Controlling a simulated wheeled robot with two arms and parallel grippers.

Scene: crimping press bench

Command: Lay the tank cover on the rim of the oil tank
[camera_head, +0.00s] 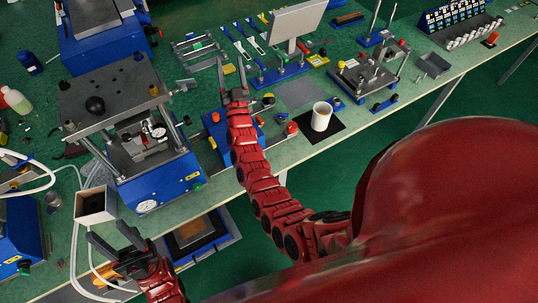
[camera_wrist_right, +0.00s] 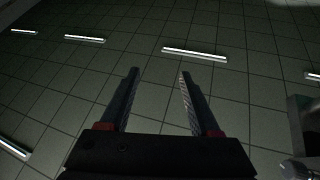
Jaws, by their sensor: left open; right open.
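A pale, square, open-topped box (camera_head: 95,204) with a dark inside stands at the bench's near left, beside the press; it looks like the oil tank. White hoses (camera_head: 76,245) run beside it. I cannot pick out the tank cover with certainty. My left gripper (camera_head: 116,241) is open and appears empty, just below the box in the head view, apart from it as far as I can tell. My right gripper (camera_head: 232,74) is open and empty above the middle of the bench. Its fingers (camera_wrist_right: 158,92) show spread against the ceiling in the right wrist view.
A blue-based press (camera_head: 155,150) stands right of the box. A white cup (camera_head: 321,116) stands on a black mat near the front edge. A grey mat (camera_head: 298,93) is bare.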

